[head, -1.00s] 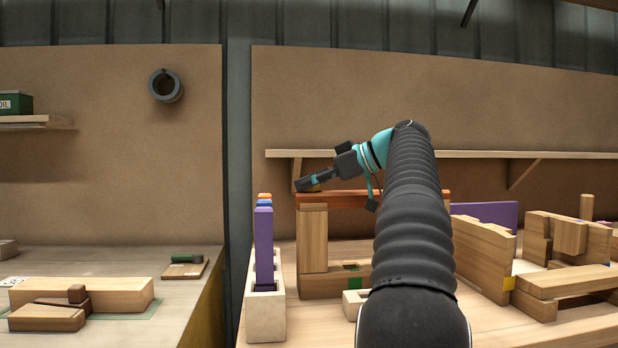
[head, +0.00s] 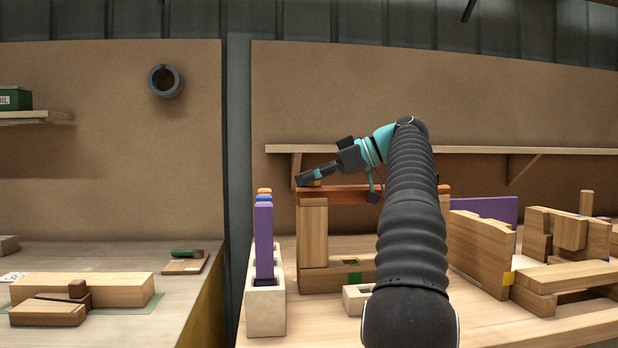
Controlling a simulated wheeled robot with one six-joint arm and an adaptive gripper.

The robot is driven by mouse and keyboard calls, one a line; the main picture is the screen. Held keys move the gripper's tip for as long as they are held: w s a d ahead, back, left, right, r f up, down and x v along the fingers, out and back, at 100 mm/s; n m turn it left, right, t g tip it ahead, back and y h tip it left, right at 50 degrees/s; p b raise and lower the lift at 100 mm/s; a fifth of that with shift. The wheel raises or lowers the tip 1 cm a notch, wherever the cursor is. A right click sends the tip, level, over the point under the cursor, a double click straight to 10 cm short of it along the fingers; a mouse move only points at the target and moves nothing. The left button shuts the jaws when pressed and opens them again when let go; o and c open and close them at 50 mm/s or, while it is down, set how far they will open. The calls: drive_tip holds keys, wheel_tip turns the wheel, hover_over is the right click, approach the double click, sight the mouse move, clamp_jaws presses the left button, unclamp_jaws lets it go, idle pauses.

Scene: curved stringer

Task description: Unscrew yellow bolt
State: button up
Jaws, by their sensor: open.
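My gripper (head: 305,180) is at the left end of the orange-brown beam (head: 345,194) that lies across the top of a wooden frame (head: 314,235). The gripper comes in from the right, tilted slightly downward, and its jaws are open. A small yellowish piece (head: 313,183), perhaps the yellow bolt, shows just under the fingertips on top of the beam. It is mostly hidden by the fingers, and I cannot tell whether they touch it. My arm hides the middle and right part of the beam.
A pale block holder (head: 265,313) with upright purple, blue and orange pieces stands left of the frame. Stacked wooden parts (head: 565,270) and a purple panel (head: 490,209) are at the right. A shelf (head: 500,151) runs behind the arm. A second bench (head: 120,260) is at the left.

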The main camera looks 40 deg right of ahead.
drive_tip(key=shift+f, duration=0.1)
drive_tip(key=shift+f+m+t+h+b, duration=0.2)
drive_tip(key=shift+m+t+h+b, duration=0.25)
drive_tip(key=shift+b, duration=0.45)
drive_tip(key=m+t+h+b, duration=0.1)
drive_tip(key=m+h+b, duration=0.1)
drive_tip(key=b, duration=0.1)
drive_tip(key=shift+a+f, duration=0.1)
drive_tip(key=m+h, duration=0.1)
drive_tip(key=m+h+b, duration=0.1)
drive_tip(key=m+t+h+b, duration=0.1)
drive_tip(key=shift+r+h, duration=0.3)
drive_tip(key=shift+h, duration=0.05)
drive_tip(key=m+h+b, duration=0.1)
drive_tip(key=m+h, duration=0.1)
drive_tip(key=h, duration=0.1)
drive_tip(key=shift+m+b, duration=0.3)
drive_tip(key=shift+m, duration=0.05)
drive_tip(key=shift+d+r+m+g+h, duration=0.1)
drive_tip(key=shift+d+m+g+h, duration=0.1)
drive_tip(key=shift+m+h, duration=0.7)
drive_tip(key=shift+d+m+g+h, duration=0.1)
drive_tip(key=shift+m+g+h, duration=0.05)
drive_tip(key=shift+m+h, duration=0.7)
clamp_jaws()
